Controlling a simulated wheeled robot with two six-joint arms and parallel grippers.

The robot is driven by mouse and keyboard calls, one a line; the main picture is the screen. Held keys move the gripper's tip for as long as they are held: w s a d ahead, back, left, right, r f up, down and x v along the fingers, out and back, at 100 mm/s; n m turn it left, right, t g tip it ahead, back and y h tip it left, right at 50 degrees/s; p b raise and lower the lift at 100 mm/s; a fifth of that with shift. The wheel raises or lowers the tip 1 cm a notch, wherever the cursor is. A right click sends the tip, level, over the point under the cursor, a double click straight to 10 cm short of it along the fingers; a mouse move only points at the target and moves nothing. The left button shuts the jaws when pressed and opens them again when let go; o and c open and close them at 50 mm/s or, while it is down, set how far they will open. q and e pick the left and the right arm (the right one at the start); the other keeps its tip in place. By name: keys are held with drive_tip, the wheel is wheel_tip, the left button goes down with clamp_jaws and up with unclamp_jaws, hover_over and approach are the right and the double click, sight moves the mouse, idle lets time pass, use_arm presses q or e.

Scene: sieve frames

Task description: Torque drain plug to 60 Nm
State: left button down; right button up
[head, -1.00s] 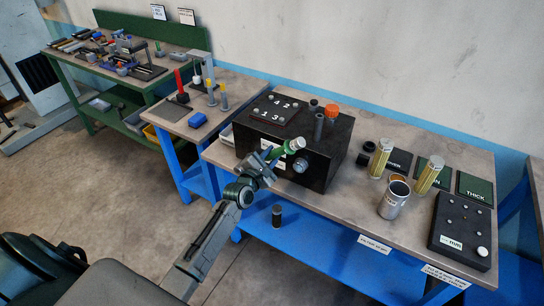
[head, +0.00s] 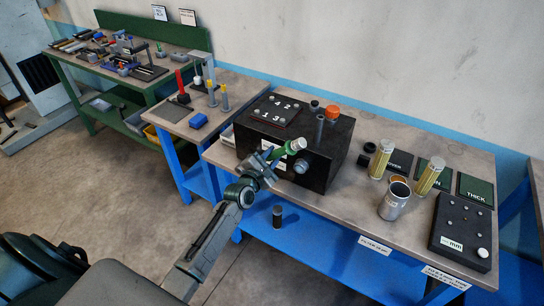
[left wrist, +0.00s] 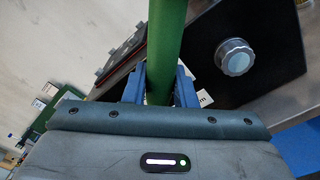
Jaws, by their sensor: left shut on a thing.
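A black box (head: 326,150) stands on the right-hand bench. On its front face is a round grey ribbed plug (head: 301,166); it also shows in the left wrist view (left wrist: 236,57). My left gripper (head: 268,160) is in front of the box, to the left of the plug. It is shut on a green rod-shaped tool (head: 277,153) with a pale far end, tilted up to the right. In the left wrist view the green tool (left wrist: 168,45) runs up between the fingers. The tool appears apart from the plug. My right gripper is out of view.
The box top holds a numbered plate (head: 276,109) and an orange cap (head: 333,111). To the right are a metal cup (head: 394,202), yellow pleated filters (head: 380,160) and a dark gauge board (head: 462,232). A dark cylinder (head: 277,216) stands below on the blue shelf.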

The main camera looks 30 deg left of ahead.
use_arm(q)
drive_tip(key=shift+w+r, duration=0.1)
drive_tip(key=shift+w, duration=0.5)
drive_tip(key=shift+w+d, duration=0.1)
drive_tip(key=shift+w, duration=0.25)
drive_tip(key=c, duration=2)
unclamp_jaws()
clamp_jaws()
drive_tip(key=shift+d+f+b, duration=0.1)
drive_tip(key=shift+f+b, duration=0.1)
drive_tip(key=shift+b, duration=0.2)
drive_tip(key=shift+s+d+f+m+b, duration=0.1)
drive_tip(key=shift+d+f+m+b, duration=0.2)
drive_tip(key=shift+d+f+m, duration=0.15)
